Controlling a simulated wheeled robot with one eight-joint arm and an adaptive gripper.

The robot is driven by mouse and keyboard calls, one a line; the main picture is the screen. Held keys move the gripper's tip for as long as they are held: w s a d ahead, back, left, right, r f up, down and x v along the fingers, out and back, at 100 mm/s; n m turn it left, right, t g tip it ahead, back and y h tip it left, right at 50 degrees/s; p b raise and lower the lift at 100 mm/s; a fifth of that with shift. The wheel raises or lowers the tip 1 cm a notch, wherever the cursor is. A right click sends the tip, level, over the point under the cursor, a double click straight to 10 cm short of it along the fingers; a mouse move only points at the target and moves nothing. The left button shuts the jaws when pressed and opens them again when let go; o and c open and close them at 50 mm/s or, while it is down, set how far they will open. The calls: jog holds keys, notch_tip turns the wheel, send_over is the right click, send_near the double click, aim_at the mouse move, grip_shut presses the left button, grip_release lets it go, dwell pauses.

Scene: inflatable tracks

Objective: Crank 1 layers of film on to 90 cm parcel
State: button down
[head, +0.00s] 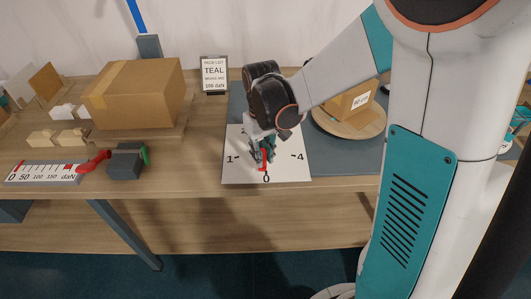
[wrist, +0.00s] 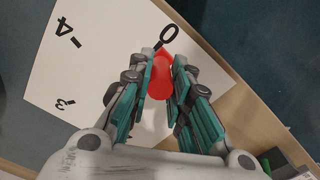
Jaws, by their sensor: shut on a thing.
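My gripper (head: 263,150) is over a white dial card on the bench, its fingers pointing down. In the wrist view the teal fingers (wrist: 159,82) are shut on a red crank handle (wrist: 159,77), with its red tip toward the 0. The white dial card (head: 237,170) shows 0 at the front, 1 at the left and -4 at the right; a 3 also shows on the card in the wrist view (wrist: 45,75). A parcel (head: 347,103) with a label stands on a round wooden turntable (head: 355,127) behind my arm, partly hidden. Film on the parcel cannot be made out.
A large cardboard box (head: 135,92) sits on the left. A scale strip (head: 45,173) with a red pointer and a dark block (head: 126,161) with a green edge lie at the front left.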

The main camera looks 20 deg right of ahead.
jog(key=a+m, duration=0.1)
jog(key=w+a+m, duration=0.1)
jog(key=m, duration=0.1)
jog(key=shift+w+a, duration=0.2)
jog(key=shift+w, duration=0.05)
jog(key=w+m, duration=0.1)
jog(key=a+m, duration=0.1)
jog(key=m, duration=0.1)
jog(key=shift+w+a+p, duration=0.2)
jog(key=shift+w+p, duration=0.1)
jog(key=shift+w, duration=0.05)
jog(key=w+m, duration=0.1)
jog(key=w+a+m, duration=0.1)
jog(key=shift+m, duration=0.4)
jog(key=w+m, duration=0.2)
jog(key=shift+a+m+p, duration=0.2)
jog(key=shift+m+p, duration=0.1)
jog(key=shift+m, duration=0.1)
jog(key=shift+w, duration=0.35)
jog(key=shift+w, duration=0.25)
jog(key=c, duration=1.4)
grip_release()
jog(key=shift+a, duration=0.1)
jog(key=shift+c, duration=0.2)
jog(key=shift+s, duration=0.1)
